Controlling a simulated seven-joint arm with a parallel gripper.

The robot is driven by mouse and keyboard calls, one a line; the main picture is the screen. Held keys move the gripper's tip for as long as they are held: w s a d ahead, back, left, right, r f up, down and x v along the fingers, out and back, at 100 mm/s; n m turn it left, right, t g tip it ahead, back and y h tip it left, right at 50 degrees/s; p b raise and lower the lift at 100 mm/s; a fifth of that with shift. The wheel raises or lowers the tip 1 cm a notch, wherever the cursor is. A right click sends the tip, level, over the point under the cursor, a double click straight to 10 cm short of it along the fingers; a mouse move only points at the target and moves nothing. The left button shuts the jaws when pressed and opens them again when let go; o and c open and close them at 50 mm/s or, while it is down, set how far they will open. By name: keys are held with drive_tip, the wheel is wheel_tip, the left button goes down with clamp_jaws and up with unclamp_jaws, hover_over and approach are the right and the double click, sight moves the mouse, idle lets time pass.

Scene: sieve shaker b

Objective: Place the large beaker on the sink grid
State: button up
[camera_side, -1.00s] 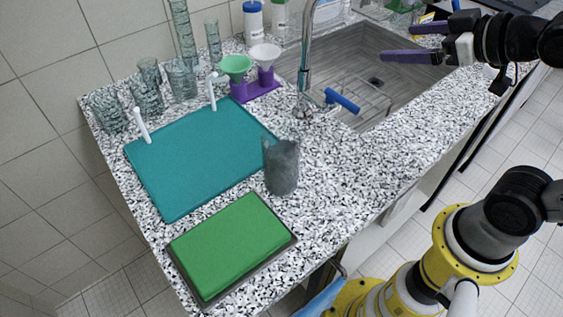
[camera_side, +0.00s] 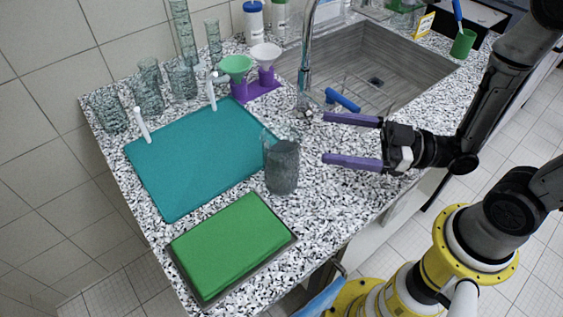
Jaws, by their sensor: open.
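A dark grey, see-through beaker (camera_side: 282,168) stands upright on the speckled counter, at the right edge of the teal mat. It looks like the large beaker. My gripper (camera_side: 338,139) is open and empty to its right, with its two purple fingers apart and pointing left toward it. A gap shows between the fingertips and the beaker. The sink grid (camera_side: 366,98) is a wire rack in the grey sink (camera_side: 408,72), behind my gripper. Part of it is hidden by the faucet's blue handle and my gripper.
The teal mat (camera_side: 195,160) and a green pad on a tray (camera_side: 230,245) lie left and in front of the beaker. The faucet (camera_side: 306,60) rises by the sink. Several glass vessels (camera_side: 150,88) and a purple funnel stand (camera_side: 262,92) are at the back left.

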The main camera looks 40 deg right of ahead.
sight(264, 147)
drive_tip(key=f, duration=0.2)
drive_tip(key=s+f+m, duration=0.1)
drive_tip(key=shift+f+h, duration=0.4)
drive_tip(key=x, duration=1.3)
drive_tip(key=shift+w+a, duration=0.15)
drive_tip(key=shift+a, duration=0.2)
drive_tip(key=shift+c, duration=0.2)
drive_tip(key=c, duration=1.2)
drive_tip(key=shift+c, duration=1.2)
drive_tip(key=shift+r, duration=0.1)
